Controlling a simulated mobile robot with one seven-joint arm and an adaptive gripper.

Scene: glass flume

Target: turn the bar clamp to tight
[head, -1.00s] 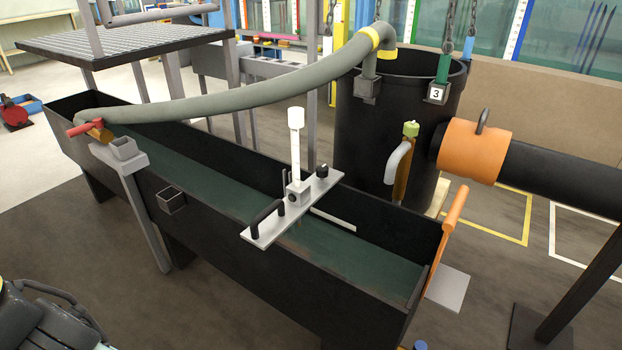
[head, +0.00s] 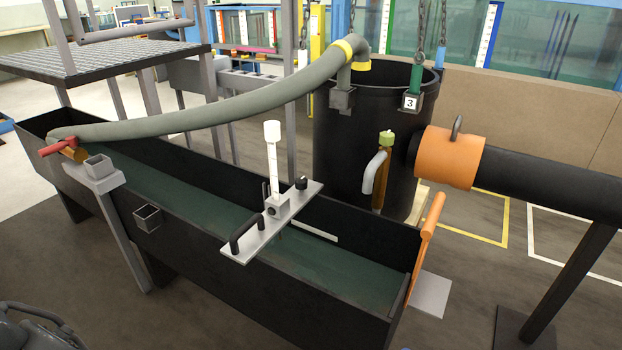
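A flat grey bar (head: 272,236) lies across the top of the long dark trough (head: 190,245). It carries a white upright gauge (head: 272,165) in a grey block, a black arched handle (head: 247,227) at its near end and a small black knob (head: 301,183) at its far end. The knob looks like the bar clamp, but its turn position is too small to read. No gripper can be made out, and nothing touches the bar or knob.
A grey hose (head: 220,117) arches behind the bar to a dark tank (head: 350,140). A red-handled valve (head: 60,146) is left. A dark, cut-off shape (head: 25,330) fills the lower-left corner. Floor is clear in front.

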